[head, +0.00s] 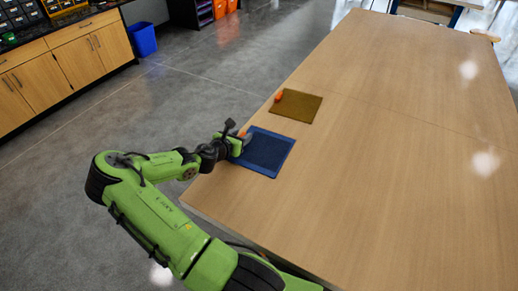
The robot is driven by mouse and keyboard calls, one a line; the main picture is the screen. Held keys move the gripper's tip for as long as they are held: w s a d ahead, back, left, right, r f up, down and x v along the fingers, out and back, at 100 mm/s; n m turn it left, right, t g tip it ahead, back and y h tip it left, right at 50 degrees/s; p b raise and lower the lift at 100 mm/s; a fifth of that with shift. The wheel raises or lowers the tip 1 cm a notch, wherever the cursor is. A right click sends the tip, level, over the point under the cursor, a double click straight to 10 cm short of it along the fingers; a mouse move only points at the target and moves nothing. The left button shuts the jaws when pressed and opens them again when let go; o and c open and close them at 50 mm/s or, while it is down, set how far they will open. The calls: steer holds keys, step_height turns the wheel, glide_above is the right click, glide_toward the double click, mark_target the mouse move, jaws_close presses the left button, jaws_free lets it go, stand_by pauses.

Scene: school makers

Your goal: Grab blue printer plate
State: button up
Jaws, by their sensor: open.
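The blue printer plate (266,152) lies flat on the wooden table near its left edge. It is a dark blue square with a lighter blue border. My gripper (240,142) is at the plate's left side, close to its upper left corner. It is open. The fingers are small in the head view, and I cannot tell whether they touch the plate or whether the plate's edge is between them. The gripper and wrist hide part of the plate's left edge.
The table's right side is clear. Wooden cabinets (75,60) and a blue bin (142,39) stand at the upper left, across open grey floor.

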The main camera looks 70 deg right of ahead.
steer(key=shift+d+f, duration=0.25)
steer(key=shift+d, duration=0.25)
steer(key=shift+a, duration=0.1)
steer(key=shift+c, duration=0.7)
jaws_close()
steer(key=shift+r, duration=0.1)
steer(key=shift+r, duration=0.1)
